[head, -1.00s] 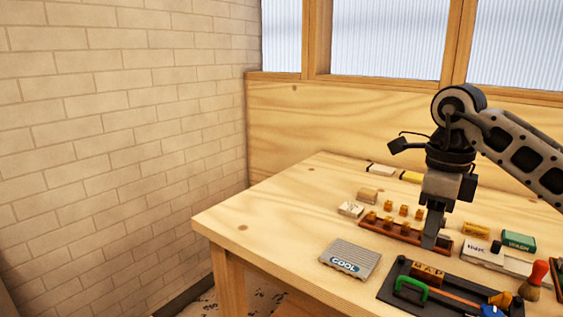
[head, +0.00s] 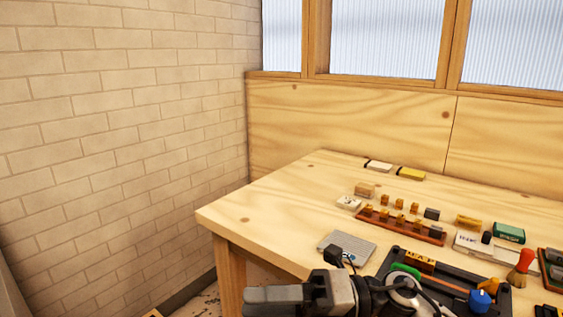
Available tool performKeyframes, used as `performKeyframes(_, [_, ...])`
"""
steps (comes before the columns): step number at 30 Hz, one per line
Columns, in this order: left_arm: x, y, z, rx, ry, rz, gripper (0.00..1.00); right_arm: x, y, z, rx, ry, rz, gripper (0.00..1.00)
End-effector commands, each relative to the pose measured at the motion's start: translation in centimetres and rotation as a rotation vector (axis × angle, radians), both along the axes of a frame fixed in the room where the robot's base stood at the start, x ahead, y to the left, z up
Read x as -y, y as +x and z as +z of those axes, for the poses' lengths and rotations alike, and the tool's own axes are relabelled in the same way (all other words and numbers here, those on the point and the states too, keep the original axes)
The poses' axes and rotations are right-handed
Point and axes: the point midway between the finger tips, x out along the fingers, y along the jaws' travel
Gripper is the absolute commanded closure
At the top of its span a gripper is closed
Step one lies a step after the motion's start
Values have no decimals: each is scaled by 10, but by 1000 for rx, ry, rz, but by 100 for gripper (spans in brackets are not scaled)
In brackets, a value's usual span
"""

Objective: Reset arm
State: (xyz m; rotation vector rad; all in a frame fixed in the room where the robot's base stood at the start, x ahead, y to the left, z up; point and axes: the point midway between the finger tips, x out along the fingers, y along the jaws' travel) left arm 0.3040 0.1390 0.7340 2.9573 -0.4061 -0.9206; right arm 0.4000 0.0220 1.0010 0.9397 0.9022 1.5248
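My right gripper (head: 272,300) is low at the bottom middle of the head view, in front of the table's near edge and pointing left. Its grey fingers lie close together, and I cannot tell whether there is a gap between them. No object shows in it. My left gripper is not in view.
The wooden table (head: 270,215) bears a brown rack (head: 399,227) with small amber pieces, a black tray (head: 455,265) with a green handle, a red-topped brush (head: 522,266), a green box (head: 508,233) and several small boxes. The table's left part is clear. A brick wall (head: 110,150) stands left.

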Motion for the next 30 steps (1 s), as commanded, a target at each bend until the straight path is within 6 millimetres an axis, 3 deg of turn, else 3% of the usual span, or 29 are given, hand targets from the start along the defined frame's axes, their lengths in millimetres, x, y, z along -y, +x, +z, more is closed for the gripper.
performKeyframes(4, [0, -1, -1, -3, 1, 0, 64, 17, 15, -1, -479, 380, -276, 61])
performKeyframes(7, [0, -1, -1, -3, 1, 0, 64, 50, 30, -32, -831, 575, -490, 61])
performKeyframes(11, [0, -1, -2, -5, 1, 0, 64, 101, 25, -109, -1315, 755, -779, 61])
performKeyframes(15, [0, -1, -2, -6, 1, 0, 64, 138, -17, -191, -1741, 847, -1025, 61])
performKeyframes(18, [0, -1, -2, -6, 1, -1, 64, 151, -52, -231, -1960, 869, -1146, 61])
performKeyframes(21, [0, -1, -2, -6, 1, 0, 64, 158, -79, -254, -2104, 876, -1222, 61])
performKeyframes(25, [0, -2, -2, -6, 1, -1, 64, 161, -96, -267, -2189, 877, -1266, 61])
performKeyframes(30, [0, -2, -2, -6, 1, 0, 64, 161, -98, -268, -2198, 875, -1271, 61])
